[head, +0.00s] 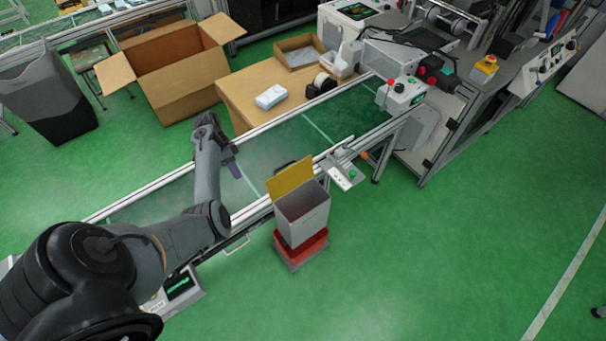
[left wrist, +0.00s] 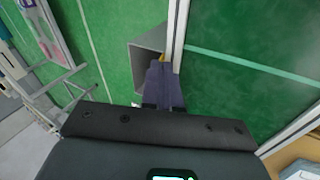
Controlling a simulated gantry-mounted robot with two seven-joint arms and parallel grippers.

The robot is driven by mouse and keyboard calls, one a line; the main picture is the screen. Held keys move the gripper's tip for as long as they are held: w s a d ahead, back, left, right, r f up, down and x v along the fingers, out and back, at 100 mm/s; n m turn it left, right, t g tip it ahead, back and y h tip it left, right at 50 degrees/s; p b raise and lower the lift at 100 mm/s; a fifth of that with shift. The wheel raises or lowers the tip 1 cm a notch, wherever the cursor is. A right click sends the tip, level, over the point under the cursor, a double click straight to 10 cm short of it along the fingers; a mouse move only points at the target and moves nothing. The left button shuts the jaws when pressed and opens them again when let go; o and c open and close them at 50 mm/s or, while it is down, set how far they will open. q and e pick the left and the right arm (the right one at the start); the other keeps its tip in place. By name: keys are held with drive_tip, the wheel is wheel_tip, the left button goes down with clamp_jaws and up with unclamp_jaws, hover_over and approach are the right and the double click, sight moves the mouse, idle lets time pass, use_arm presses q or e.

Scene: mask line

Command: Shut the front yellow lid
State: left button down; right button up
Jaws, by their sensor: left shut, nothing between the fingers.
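The yellow lid (head: 290,178) stands open, tilted up at the back edge of a grey bin (head: 306,218) with an open top. The bin stands on a red base on the floor, beside the conveyor's near rail. My left gripper (head: 234,172) is shut and empty above the conveyor, left of the lid and apart from it. In the left wrist view my shut fingers (left wrist: 158,72) overlap part of the grey bin (left wrist: 146,52). Only a small bit of the yellow lid (left wrist: 163,57) shows there. My right gripper is in neither view.
The conveyor (head: 290,142) with metal rails runs behind the bin. A small control box (head: 345,175) is mounted on its near rail, just right of the bin. A wooden table (head: 245,97) and an open cardboard box (head: 180,75) are farther back. Green floor in front is clear.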

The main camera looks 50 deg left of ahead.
use_arm(q)
drive_tip(key=w+f+t+b, duration=0.1)
drive_tip(key=w+t+b, duration=0.25)
drive_tip(key=w, duration=0.45)
drive_tip(key=h+b, duration=0.1)
drive_tip(key=b, duration=0.2)
approach(288, 175)
drive_tip(key=shift+t, duration=0.35)
drive_tip(key=w+f, duration=0.1)
drive_tip(key=w+d+f+b, duration=0.1)
drive_tip(key=f, duration=0.1)
drive_tip(key=w+f+b, duration=0.1)
drive_tip(key=shift+d+f, duration=0.25)
drive_tip(key=shift+d, duration=0.05)
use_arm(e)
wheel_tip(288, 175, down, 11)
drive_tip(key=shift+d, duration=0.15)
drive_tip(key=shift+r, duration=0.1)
